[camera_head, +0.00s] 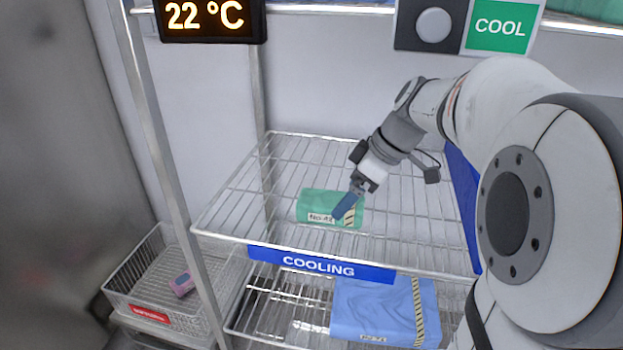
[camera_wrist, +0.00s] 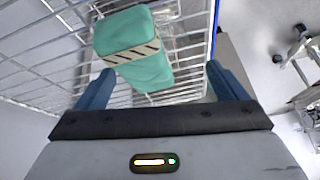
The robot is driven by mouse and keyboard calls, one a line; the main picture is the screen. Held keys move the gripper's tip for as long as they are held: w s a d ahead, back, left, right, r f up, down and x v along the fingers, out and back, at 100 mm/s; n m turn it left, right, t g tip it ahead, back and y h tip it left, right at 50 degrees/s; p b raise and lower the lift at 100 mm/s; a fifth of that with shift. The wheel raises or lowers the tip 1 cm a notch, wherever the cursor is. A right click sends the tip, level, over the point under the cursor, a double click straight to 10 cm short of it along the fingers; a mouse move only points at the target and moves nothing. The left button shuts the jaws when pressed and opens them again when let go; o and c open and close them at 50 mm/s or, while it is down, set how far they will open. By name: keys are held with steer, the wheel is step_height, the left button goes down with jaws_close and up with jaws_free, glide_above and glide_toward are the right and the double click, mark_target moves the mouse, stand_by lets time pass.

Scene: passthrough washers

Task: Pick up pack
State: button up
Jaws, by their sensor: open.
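A green wrapped pack (camera_head: 316,203) with a striped tape band and a small label lies on the upper wire shelf (camera_head: 250,205) marked COOLING. It also shows in the wrist view (camera_wrist: 132,42), ahead of my fingers and between their lines, a little left of centre. My gripper (camera_head: 347,206) is above the shelf at the pack's right end and hides part of it in the head view. I cannot tell whether a finger touches the pack.
A larger blue pack (camera_head: 372,312) lies on the lower shelf. A wire basket (camera_head: 160,285) with a pink item (camera_head: 182,284) stands at the lower left. A metal post (camera_head: 160,150) rises at the shelf's left. A display (camera_head: 210,18) reads 22 °C beside a COOL sign (camera_head: 500,27).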

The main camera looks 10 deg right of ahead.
mark_target(335, 200)
steer(key=shift+w+d+n+y+b, duration=0.2)
steer(key=shift+w+d+n, duration=0.15)
steer(key=shift+w+n, duration=0.25)
steer(key=shift+w+d+n+y+b, duration=0.1)
steer(key=shift+w+d+n+y, duration=0.2)
steer(key=shift+w, duration=0.35)
steer(key=x, duration=0.7)
steer(key=shift+w+a+f, duration=0.1)
steer(key=shift+w+a, duration=0.05)
steer(key=shift+a, duration=0.15)
steer(key=c, duration=1.3)
